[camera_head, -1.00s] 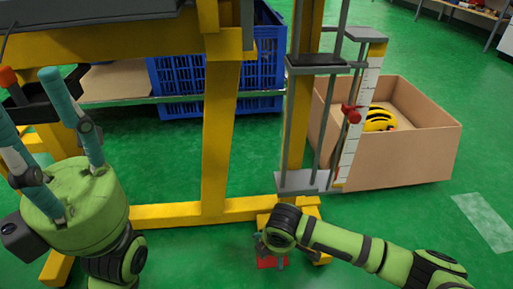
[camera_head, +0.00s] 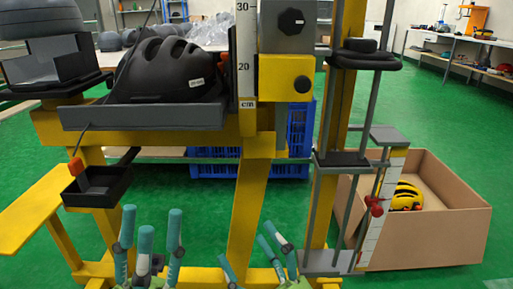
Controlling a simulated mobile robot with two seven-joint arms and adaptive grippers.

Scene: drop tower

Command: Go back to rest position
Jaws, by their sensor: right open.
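My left gripper (camera_head: 150,225) is at the bottom of the head view, left of centre. Its teal fingers point up and stand apart, with nothing between them. My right gripper (camera_head: 250,245) is at the bottom centre, also with teal fingers apart and empty. Both stand in front of the yellow frame of the drop tower (camera_head: 252,200). Neither visibly holds anything. The arms below the grippers are cut off by the picture's bottom edge.
A black helmet (camera_head: 165,72) sits on the tower's grey tray (camera_head: 140,117). A small black bin (camera_head: 97,187) is at left. A cardboard box (camera_head: 440,235) with a yellow helmet (camera_head: 405,197) stands right. A blue crate (camera_head: 298,150) is behind. Green floor is open at the back right.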

